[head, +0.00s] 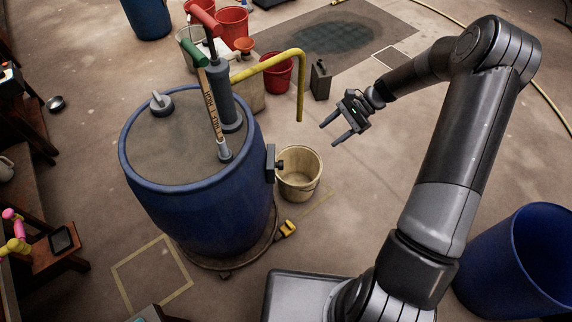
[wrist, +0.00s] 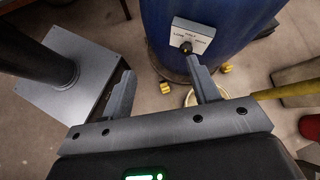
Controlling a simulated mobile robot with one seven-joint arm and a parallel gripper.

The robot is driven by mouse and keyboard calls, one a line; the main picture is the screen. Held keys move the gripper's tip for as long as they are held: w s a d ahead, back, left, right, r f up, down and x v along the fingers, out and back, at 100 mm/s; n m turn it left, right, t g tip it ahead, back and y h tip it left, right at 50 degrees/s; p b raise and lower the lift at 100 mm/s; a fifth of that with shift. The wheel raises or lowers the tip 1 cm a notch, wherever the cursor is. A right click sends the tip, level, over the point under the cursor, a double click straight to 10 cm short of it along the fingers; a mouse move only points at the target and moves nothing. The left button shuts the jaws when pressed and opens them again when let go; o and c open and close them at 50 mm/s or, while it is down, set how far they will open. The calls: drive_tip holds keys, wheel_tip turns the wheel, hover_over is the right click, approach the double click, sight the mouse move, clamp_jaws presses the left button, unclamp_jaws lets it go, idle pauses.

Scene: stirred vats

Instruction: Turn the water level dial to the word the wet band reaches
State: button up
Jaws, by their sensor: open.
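A blue vat (head: 205,215) stands left of centre in the head view. A dipstick (head: 211,105) with a green handle (head: 193,53) stands tilted in its lid. Dark words run along the stick; I make out HIGH and HALF. The wet band's reach is too small to tell. The dial plate (head: 270,163) is on the vat's right side, seen edge-on with its dark knob (head: 281,165). In the wrist view the plate (wrist: 198,32) shows LOW, HALF and HIGH above the knob (wrist: 186,47); its pointing is unclear. My gripper (head: 329,134) is open, empty and apart from the dial, to its right.
A cream bucket (head: 298,178) stands beside the vat below the dial. A yellow spout (head: 270,62) arches down between the vat and my gripper. A grey pump (head: 225,98) rises from the lid. A blue barrel (head: 520,262) stands at lower right. Red buckets (head: 277,72) stand behind.

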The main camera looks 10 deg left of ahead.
wheel_tip(320, 180, down, 12)
drive_tip(key=w+a+r+m+y, duration=0.1)
drive_tip(key=w+a+m+y, duration=0.1)
drive_tip(key=m+y, duration=0.2)
drive_tip(key=m+t+y, duration=0.2)
drive_tip(key=m+y, duration=0.3)
approach(281, 165)
drive_tip(key=a+f, duration=0.1)
drive_tip(key=a, duration=0.7)
drive_tip(key=shift+f, duration=0.15)
drive_tip(key=shift+a, duration=0.1)
drive_tip(key=shift+c, duration=0.3)
drive_tip(key=c, duration=0.9)
